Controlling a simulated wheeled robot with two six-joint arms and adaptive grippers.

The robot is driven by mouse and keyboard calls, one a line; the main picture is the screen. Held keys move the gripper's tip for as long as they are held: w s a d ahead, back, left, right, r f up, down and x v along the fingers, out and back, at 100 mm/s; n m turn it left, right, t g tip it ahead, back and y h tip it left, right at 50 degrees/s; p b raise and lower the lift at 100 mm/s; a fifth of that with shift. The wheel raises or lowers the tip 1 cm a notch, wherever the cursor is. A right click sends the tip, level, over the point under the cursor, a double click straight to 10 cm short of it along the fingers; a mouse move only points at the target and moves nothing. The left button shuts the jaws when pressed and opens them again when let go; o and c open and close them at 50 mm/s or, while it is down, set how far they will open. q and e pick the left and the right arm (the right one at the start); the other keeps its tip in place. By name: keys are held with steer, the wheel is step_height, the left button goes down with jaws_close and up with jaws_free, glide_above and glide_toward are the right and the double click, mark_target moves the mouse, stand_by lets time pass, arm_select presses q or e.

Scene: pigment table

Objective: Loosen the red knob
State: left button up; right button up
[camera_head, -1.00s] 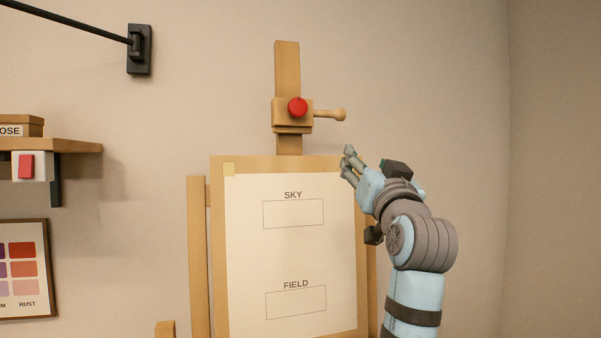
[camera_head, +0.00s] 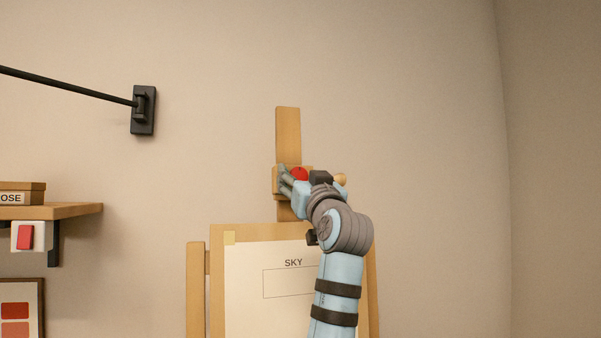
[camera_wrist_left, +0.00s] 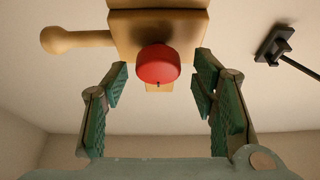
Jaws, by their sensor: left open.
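The red knob (camera_head: 299,173) is round and sits on the front of a wooden clamp block (camera_head: 277,181) on the easel's upright post. My left gripper (camera_head: 285,177) is open in front of the block, its fingers at the knob's left and its body partly hiding the knob. In the left wrist view the whole red knob (camera_wrist_left: 158,64) lies between the tips of the spread fingers, with a gap on each side. The wooden peg handle (camera_wrist_left: 70,40) sticks out sideways from the block. My right gripper is out of view.
The easel's post (camera_head: 288,135) rises above the block. Below is a board with a sheet (camera_head: 250,265) marked SKY. A wall bracket with a black rod (camera_head: 143,110) and a shelf (camera_head: 60,211) are at left. The wall at right is clear.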

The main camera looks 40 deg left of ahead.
arm_select(q)
steer(key=shift+w+d+f, duration=0.1)
steer(key=shift+c, duration=0.6)
steer(key=c, duration=1)
